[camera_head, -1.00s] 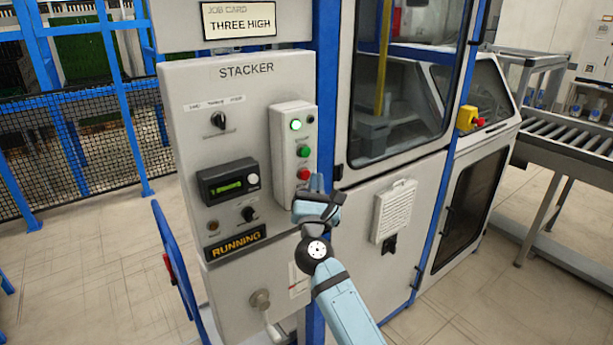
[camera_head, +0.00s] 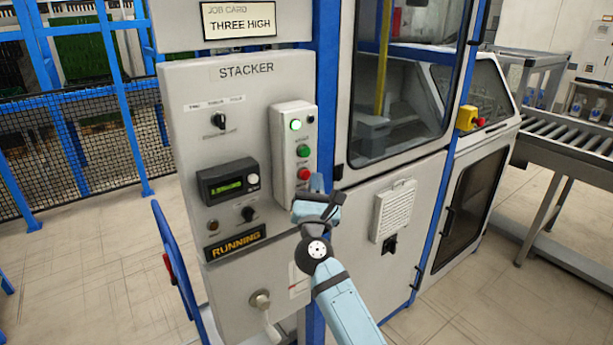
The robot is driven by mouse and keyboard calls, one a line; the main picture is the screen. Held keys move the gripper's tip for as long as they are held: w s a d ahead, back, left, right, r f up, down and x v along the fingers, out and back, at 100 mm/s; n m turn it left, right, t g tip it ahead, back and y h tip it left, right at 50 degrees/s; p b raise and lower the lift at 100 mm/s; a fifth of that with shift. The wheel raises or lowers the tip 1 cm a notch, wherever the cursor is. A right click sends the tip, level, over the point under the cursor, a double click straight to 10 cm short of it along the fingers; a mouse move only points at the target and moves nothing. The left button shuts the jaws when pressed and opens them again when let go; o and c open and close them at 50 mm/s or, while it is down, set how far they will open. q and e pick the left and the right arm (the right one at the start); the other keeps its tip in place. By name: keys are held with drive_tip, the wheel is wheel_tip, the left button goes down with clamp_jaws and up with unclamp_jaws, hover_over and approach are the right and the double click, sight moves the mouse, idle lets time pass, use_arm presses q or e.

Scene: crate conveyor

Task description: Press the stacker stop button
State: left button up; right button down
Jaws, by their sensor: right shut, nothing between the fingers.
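The stacker panel (camera_head: 235,110) is a grey cabinet front labelled STACKER. A pale button box (camera_head: 285,150) on its right side carries a lit green lamp (camera_head: 295,125), a green button (camera_head: 303,151) and a red button (camera_head: 304,174). A lit sign (camera_head: 235,242) below reads RUNNING. My right gripper (camera_head: 317,183) is shut and empty, with its fingertips just below and right of the red button. I cannot tell whether it touches the box. My left gripper is not in view.
A small display (camera_head: 228,182) and rotary knobs sit left of the button box. A vented white box (camera_head: 393,210) is on the cabinet door at right. A yellow-and-red switch (camera_head: 468,118) and a roller conveyor (camera_head: 570,135) are farther right. A blue rail (camera_head: 178,270) stands at lower left.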

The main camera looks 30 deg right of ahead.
drive_tip(key=shift+w, duration=0.1)
drive_tip(key=shift+w, duration=0.35)
drive_tip(key=shift+w+b, duration=0.4)
drive_tip(key=shift+b, duration=0.1)
idle(0.5)
drive_tip(key=shift+s, duration=0.85)
drive_tip(key=shift+s+d+p, duration=0.2)
drive_tip(key=shift+s+p, duration=0.15)
drive_tip(key=shift+s, duration=2.1)
